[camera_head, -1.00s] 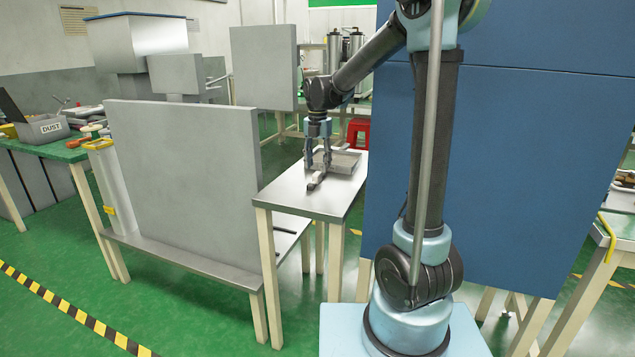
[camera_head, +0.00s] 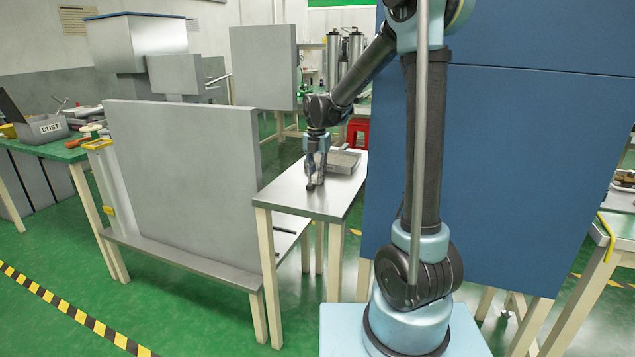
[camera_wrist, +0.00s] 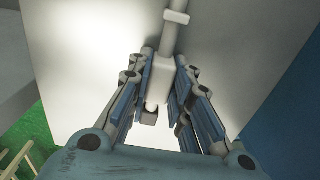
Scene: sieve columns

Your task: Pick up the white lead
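The white lead (camera_wrist: 160,82) is a pale, narrow bar in the wrist view, with a thinner rod and a collar at its upper end. It lies between the finger pads of my gripper (camera_wrist: 166,80), which press close on both its sides. In the head view my gripper (camera_head: 315,183) reaches down to the top of the small metal table (camera_head: 290,197), its fingers close together. There the fingers mostly hide the lead. The lead appears to be at table height.
A large grey panel (camera_head: 185,150) stands to the left and a tall blue panel (camera_head: 510,170) to the right. The table's front strip is bare.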

